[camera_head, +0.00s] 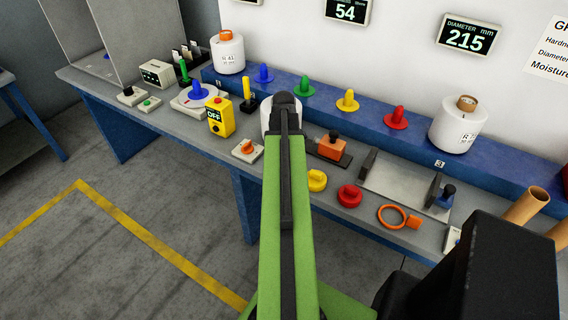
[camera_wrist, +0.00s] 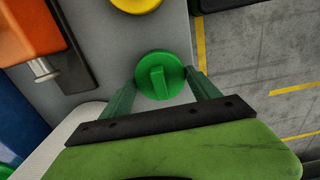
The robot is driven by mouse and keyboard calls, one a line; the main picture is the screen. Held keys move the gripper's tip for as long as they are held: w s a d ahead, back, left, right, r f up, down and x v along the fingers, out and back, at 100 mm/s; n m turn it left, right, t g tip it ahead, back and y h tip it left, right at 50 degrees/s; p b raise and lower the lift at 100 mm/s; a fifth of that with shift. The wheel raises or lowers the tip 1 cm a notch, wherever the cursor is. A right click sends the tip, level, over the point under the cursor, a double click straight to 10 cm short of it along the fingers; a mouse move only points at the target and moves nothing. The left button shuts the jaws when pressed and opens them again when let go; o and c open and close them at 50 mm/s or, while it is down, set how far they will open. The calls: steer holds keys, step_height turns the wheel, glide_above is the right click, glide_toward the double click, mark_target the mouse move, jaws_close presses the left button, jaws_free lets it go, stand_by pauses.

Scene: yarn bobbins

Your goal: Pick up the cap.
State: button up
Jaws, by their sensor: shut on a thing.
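A green cap (camera_wrist: 160,76) with a raised grip bar on top shows in the wrist view, over or on the grey bench top. My gripper (camera_wrist: 163,80) is shut on it, one green finger at each side. I cannot tell whether the cap touches the bench. In the head view my arm hides this cap and the fingers. A yellow cap (camera_head: 316,181) and a red cap (camera_head: 349,195) lie on the bench to the right of my arm. The yellow cap also shows at the wrist view's top edge (camera_wrist: 137,4).
An orange block device (camera_head: 332,148) stands beyond the yellow cap. An orange ring (camera_head: 392,216) lies right of the red cap. A white bobbin (camera_head: 267,116) is partly behind my arm. A blue ledge (camera_head: 375,127) with coloured pegs runs along the back. The bench's front edge is near.

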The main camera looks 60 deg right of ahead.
steer(key=c, duration=0.3)
steer(key=shift+c, duration=0.2)
steer(key=shift+r+p, duration=0.5)
steer(key=shift+p, duration=0.05)
step_height(320, 180, up, 4)
steer(key=p, duration=0.3)
steer(key=shift+p, duration=0.4)
steer(key=s+r+p, duration=0.6)
steer(key=s, duration=0.5)
steer(key=shift+s, duration=0.35)
steer(key=shift+d, duration=0.1)
